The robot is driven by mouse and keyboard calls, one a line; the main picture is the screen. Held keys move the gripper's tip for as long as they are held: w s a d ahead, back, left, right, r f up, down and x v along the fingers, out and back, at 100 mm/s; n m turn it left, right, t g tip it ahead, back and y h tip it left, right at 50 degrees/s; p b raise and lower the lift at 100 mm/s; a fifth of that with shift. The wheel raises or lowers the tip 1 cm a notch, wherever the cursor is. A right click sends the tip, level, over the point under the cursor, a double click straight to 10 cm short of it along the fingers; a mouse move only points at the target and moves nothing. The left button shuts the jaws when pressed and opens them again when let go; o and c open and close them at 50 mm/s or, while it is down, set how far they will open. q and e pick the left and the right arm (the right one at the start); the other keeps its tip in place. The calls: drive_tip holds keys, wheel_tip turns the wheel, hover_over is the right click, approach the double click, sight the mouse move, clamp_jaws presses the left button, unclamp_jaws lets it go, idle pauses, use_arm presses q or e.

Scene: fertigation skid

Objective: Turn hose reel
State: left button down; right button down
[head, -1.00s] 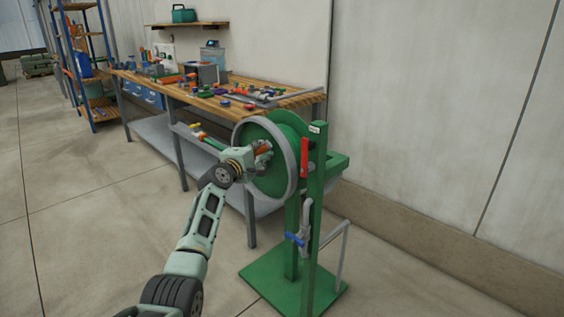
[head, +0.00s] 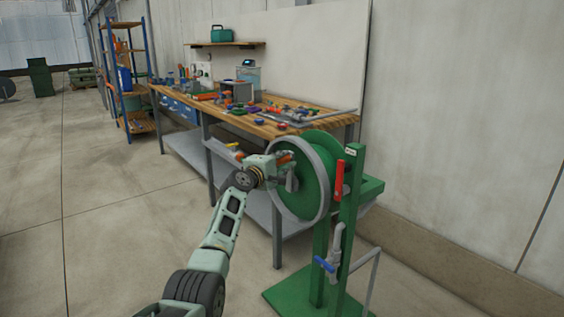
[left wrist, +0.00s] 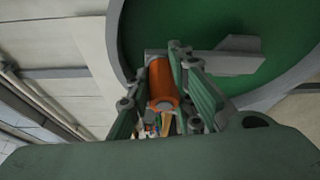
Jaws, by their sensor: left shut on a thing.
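The hose reel is a green drum (head: 316,178) with a grey rim, upright on a green post stand (head: 350,230). Its face fills the upper right of the left wrist view (left wrist: 190,25). A grey crank arm (left wrist: 215,62) crosses that face and carries an orange handle (left wrist: 161,82). My left gripper (head: 282,161) is at the upper left part of the reel's face, shut on the orange handle, which lies between its fingers in the left wrist view. In the head view the fingers partly hide the handle. My right gripper is not in view.
A red lever (head: 339,181) and a grey part with a blue handle (head: 326,264) are on the stand. Behind the reel is a workbench (head: 330,117) with many small items. A blue shelf rack (head: 150,50) stands far left.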

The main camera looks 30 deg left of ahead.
use_arm(q)
drive_tip(key=shift+r, duration=0.35)
drive_tip(key=c, duration=1.8)
unclamp_jaws()
drive_tip(key=shift+o, duration=0.8)
drive_tip(key=shift+w+d+f, duration=0.1)
drive_tip(key=shift+f, duration=0.15)
drive_tip(key=shift+f, duration=0.1)
drive_tip(key=s, duration=1.2)
drive_tip(key=shift+d+r, duration=0.2)
drive_tip(key=shift+r, duration=0.2)
